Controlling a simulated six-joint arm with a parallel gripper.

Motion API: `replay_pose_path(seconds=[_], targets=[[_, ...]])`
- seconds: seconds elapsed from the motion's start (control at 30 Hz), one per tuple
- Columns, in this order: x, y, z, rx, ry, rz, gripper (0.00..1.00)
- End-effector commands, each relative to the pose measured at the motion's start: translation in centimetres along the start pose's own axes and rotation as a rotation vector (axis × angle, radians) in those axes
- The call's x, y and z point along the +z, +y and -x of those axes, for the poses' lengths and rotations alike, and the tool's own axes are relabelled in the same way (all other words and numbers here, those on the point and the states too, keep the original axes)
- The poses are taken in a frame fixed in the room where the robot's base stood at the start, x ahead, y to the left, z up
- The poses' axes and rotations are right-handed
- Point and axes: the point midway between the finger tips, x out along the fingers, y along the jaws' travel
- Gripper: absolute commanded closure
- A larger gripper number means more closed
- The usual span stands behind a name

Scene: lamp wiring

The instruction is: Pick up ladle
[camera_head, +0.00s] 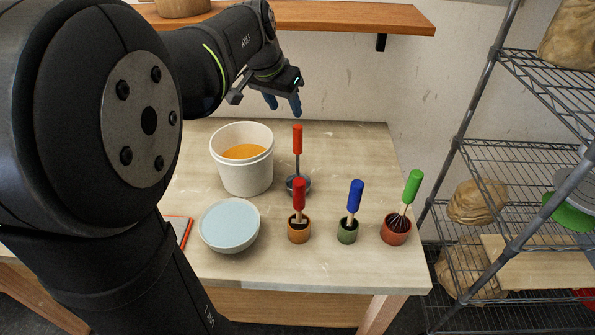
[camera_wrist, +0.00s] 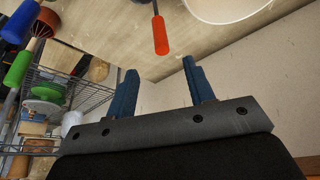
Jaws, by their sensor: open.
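The ladle (camera_head: 297,140) stands upright on the table, with an orange-red handle and a dark bowl at its foot. The bowl is partly hidden behind another tool's red handle. In the wrist view the ladle's handle (camera_wrist: 160,36) shows beyond the gap between my fingers. My gripper (camera_head: 283,103) has blue fingers and is open and empty. It hangs in the air above the back of the table, up and to the left of the handle top, apart from it. The fingers also show in the wrist view (camera_wrist: 160,72).
A white bucket (camera_head: 245,180) with orange contents stands left of the ladle. A pale bowl (camera_head: 229,226) is in front. Small pots hold red (camera_head: 299,194), blue (camera_head: 355,195) and green (camera_head: 412,186) handled tools. A wall shelf (camera_head: 350,18) is behind; a wire rack (camera_head: 540,150) stands right.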

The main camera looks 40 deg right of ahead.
Motion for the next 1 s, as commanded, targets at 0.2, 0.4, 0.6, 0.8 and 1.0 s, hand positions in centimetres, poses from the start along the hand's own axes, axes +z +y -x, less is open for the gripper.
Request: replay_pose_path(seconds=[0.2,0.4,0.6,0.8,1.0], targets=[[0.1,0.1,-5.0,0.002,-0.005,-0.002,0.51],[0.1,0.0,-8.0,0.001,-0.004,-0.002,0.51],[0.1,0.0,-9.2,0.001,-0.003,-0.003,0.51],[0.2,0.0,-12.3,0.001,-0.005,-0.003,0.51],[0.1,0.0,-13.8,0.001,-0.003,-0.004,0.51]])
